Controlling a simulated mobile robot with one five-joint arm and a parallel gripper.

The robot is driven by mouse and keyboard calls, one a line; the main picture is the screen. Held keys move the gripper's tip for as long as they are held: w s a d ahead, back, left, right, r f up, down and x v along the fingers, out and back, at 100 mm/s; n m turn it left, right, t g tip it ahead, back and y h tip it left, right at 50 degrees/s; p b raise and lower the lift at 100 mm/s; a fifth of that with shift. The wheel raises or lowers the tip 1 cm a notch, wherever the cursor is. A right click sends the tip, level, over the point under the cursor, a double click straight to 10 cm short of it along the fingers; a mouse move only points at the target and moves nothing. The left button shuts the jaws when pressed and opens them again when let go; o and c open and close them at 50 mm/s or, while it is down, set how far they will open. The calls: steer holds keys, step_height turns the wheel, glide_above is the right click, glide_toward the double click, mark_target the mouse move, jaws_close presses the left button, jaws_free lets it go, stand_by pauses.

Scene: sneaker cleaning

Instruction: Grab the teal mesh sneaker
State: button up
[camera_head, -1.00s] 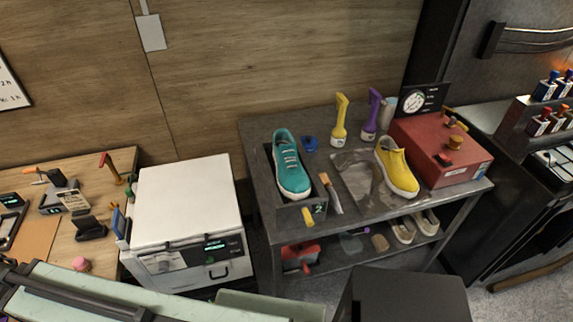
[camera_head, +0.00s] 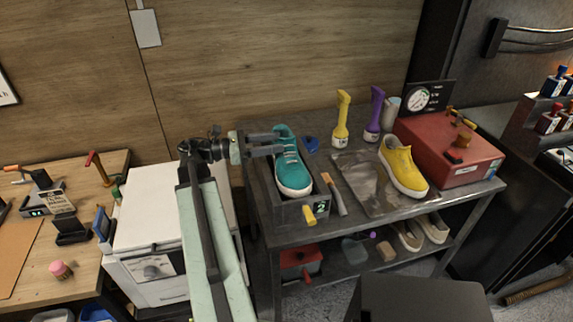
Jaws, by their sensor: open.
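The teal mesh sneaker (camera_head: 291,170) sits in a dark grey tray (camera_head: 289,213) marked 2, on the left part of the metal table. Its white toe points toward me. My gripper (camera_head: 282,144) reaches in from the left over the white machine, with its two fingers pointing right. The fingers are apart, at the upper, heel part of the sneaker. I cannot tell whether they touch it or how the far finger lies against it.
A yellow sneaker (camera_head: 403,168) rests on a clear sheet right of the tray. Yellow (camera_head: 341,122) and purple (camera_head: 374,115) spray bottles stand behind. A brush (camera_head: 334,194) lies beside the tray. A red box (camera_head: 452,150) fills the table's right end.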

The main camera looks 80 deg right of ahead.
mark_target(293, 137)
steer(key=x, duration=0.7)
steer(key=shift+s+d+r, duration=0.2)
steer(key=shift+d, duration=0.3)
jaws_close()
steer(key=shift+w, duration=0.1)
stand_by(0.8)
